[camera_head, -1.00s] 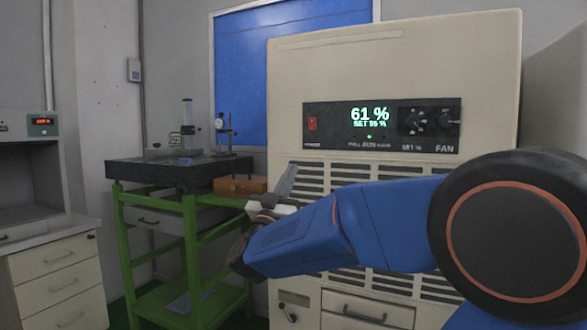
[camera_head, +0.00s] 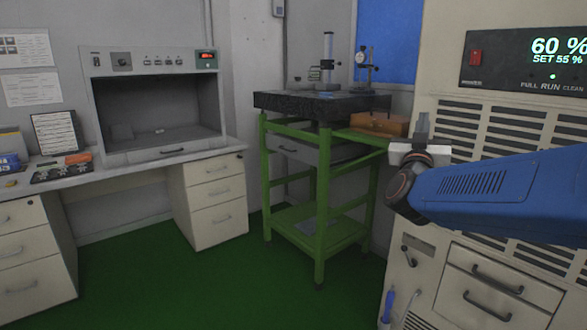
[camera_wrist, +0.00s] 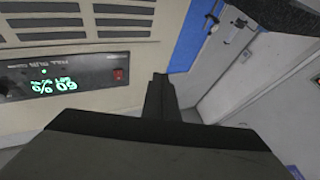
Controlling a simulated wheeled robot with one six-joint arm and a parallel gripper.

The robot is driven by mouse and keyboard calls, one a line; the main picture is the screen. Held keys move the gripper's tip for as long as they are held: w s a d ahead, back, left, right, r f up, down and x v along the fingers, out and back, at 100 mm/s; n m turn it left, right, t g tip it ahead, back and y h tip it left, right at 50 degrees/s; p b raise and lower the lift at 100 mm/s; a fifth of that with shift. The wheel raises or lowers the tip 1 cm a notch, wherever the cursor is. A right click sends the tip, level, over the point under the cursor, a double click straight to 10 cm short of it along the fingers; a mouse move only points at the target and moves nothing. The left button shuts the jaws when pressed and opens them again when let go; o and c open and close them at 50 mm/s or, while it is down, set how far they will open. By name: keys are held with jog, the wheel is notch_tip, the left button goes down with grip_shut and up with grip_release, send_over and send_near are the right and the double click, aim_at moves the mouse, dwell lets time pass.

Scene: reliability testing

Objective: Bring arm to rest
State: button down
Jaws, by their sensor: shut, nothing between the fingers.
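My arm is the blue link reaching in from the right in the head view. My gripper (camera_head: 422,126) is at its end, pointing up, in front of the left edge of the beige cabinet (camera_head: 431,75). In the wrist view my gripper (camera_wrist: 160,78) shows as dark fingers close together, with nothing between them. The same cabinet (camera_wrist: 120,50) fills the left of the wrist view, upside down, with its panel reading 60 %.
A green-framed stand (camera_head: 322,200) with a dark slab (camera_head: 300,104) and a brown case (camera_head: 380,124) is left of my gripper. A grey bench chamber (camera_head: 155,62) and white drawers (camera_head: 215,195) stand further left. The green floor (camera_head: 200,285) between is clear.

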jog(key=s+a+f+n+g+y, duration=0.35)
jog(key=s+f+y, duration=0.2)
jog(key=f, duration=0.35)
jog(key=s+a+f+n+g+y, duration=0.2)
jog(key=s+a+f+g+y, duration=0.15)
jog(key=a+f+y, duration=0.35)
jog(key=s+d+f+g+h, duration=0.1)
jog(key=s+f+g, duration=0.3)
jog(key=s+f, duration=0.5)
jog(key=s+d+f+m+g+h, duration=0.1)
jog(key=s+d+f+g, duration=0.3)
jog(key=s+f, duration=0.5)
jog(key=s, duration=0.7)
jog(key=shift+d+g, duration=0.3)
jog(key=shift+g, duration=0.1)
